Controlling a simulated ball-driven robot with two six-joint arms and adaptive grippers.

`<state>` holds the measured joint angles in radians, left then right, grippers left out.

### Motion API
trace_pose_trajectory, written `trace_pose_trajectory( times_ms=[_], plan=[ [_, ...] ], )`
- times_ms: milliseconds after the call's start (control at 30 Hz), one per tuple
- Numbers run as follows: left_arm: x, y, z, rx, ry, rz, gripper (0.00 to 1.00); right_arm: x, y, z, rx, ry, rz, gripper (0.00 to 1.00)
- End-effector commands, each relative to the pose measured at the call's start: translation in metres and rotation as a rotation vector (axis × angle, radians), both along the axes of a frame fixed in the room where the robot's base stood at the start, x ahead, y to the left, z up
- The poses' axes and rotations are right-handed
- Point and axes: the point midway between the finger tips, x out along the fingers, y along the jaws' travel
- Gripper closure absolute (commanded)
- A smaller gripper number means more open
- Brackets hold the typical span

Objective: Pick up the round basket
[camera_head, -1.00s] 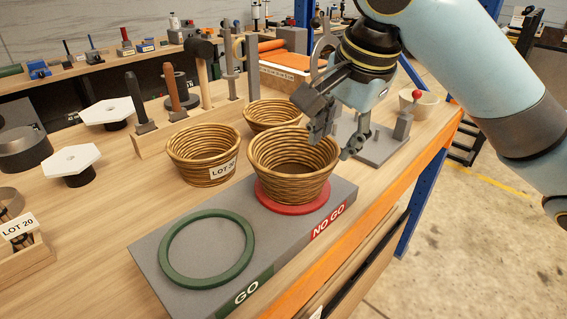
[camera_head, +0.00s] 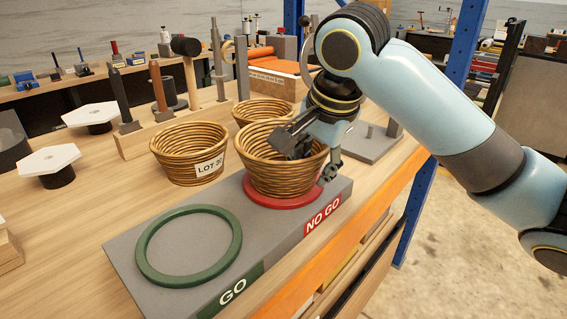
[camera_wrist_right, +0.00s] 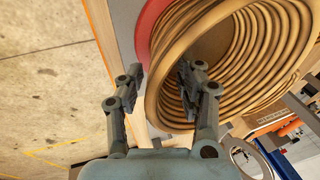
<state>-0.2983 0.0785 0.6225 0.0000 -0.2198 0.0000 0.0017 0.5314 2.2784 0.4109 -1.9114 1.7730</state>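A round woven basket (camera_head: 278,176) stands upright on the red ring (camera_head: 287,201) at the NO GO end of a grey board. My right gripper (camera_head: 314,165) is at this basket's right rim. One finger reaches inside the basket and the other is outside, so the wall lies between them. In the right wrist view the fingers (camera_wrist_right: 155,85) are apart, with the basket's rim (camera_wrist_right: 158,92) between them; a gap shows beside the outer finger. Two more round baskets stand behind, one labelled LOT 20 (camera_head: 188,153) and one (camera_head: 262,111) partly hidden. My left gripper is out of view.
A green ring (camera_head: 189,246) lies empty on the GO end of the grey board (camera_head: 122,250). A wooden tool rack (camera_head: 131,146) and white hexagonal pieces (camera_head: 47,160) stand to the left. The table's orange edge (camera_head: 365,205) is to the right.

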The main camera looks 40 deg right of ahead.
Motion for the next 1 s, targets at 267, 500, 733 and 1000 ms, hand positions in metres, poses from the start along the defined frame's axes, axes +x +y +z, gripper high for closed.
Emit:
trace_pose_trajectory(
  times_ms=[267, 500, 733, 1000],
  plan=[
    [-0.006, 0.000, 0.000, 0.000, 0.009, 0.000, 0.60, 0.000, 0.000, 0.000, 0.000, 0.000, 0.000, 0.94],
    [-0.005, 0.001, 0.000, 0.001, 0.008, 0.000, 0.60, 0.000, 0.000, 0.000, 0.000, 0.001, 0.000, 1.00],
    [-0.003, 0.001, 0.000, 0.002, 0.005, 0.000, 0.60, 0.000, 0.000, 0.000, 0.000, 0.000, 0.000, 1.00],
    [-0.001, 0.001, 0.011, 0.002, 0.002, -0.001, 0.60, 0.004, -0.002, 0.009, 0.001, 0.000, 0.001, 1.00]
  ],
)
